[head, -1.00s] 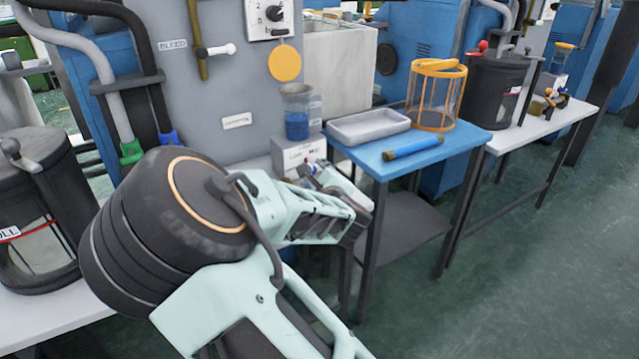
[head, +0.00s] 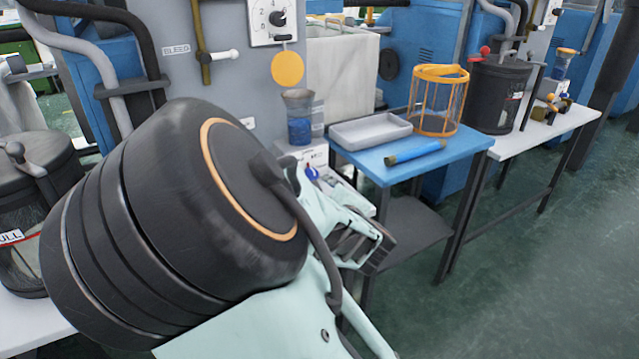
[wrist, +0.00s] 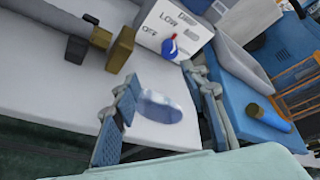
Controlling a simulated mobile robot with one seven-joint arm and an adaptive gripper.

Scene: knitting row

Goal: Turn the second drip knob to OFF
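A white drip box (head: 302,152) with a blue-liquid beaker (head: 299,118) on top stands by the grey machine. Its blue knob (head: 312,173) with a red mark shows on the front. In the wrist view the knob (wrist: 170,47) sits below LOW and right of OFF; its exact setting is too small to tell. My gripper (wrist: 160,78) is open, its fingers apart and short of the knob, with nothing held. A pale bluish object (wrist: 161,106) lies on the white surface between the fingers. In the head view my arm hides part of the area below the box.
A blue table (head: 455,160) to the right holds a grey tray (head: 370,130), a blue tube (head: 414,152) and an orange wire basket (head: 438,100). In the wrist view, dark and brown blocks (wrist: 121,50) stand on the white surface left of the box. Another beaker (head: 563,64) stands farther right.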

